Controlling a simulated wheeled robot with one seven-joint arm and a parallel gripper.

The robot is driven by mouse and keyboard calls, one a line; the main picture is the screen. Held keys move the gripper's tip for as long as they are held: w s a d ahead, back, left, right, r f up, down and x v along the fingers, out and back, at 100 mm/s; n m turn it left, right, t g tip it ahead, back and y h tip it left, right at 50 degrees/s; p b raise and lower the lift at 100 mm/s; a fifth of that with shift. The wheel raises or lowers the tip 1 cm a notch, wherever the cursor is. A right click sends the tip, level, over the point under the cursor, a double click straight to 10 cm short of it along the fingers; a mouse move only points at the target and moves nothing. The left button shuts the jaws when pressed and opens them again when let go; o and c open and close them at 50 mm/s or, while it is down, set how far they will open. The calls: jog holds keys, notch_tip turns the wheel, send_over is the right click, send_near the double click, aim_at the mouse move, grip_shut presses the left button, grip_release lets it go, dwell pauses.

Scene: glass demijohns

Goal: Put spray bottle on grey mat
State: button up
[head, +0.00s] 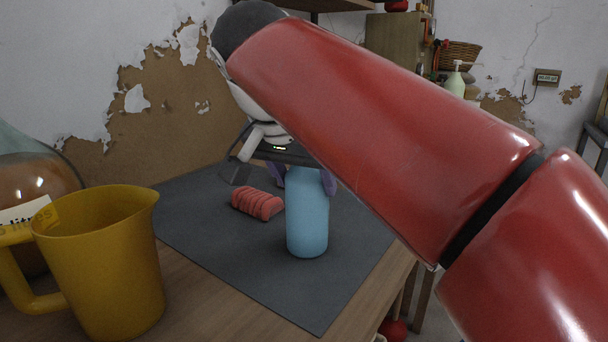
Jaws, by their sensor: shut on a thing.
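The spray bottle (307,218) shows as an upright light blue body; its top is hidden behind my gripper and arm. My gripper (304,178) has its purple fingertips on either side of the bottle's upper part and is shut on it. The grey mat (225,245) lies flat on the wooden table. The bottle's lower end appears over the right part of the mat. I cannot tell whether its base touches the mat or hangs just above it.
A red ridged object (257,203) lies on the mat, left of the bottle. A yellow jug (100,265) and a glass demijohn (35,180) stand at the left. The mat's front part is clear. The table's right edge is close to the mat.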

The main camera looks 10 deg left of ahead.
jog(key=o, duration=1.3)
jog(key=shift+f, duration=0.2)
jog(key=o, duration=0.4)
jog(key=shift+r, duration=0.1)
jog(key=shift+o, duration=0.2)
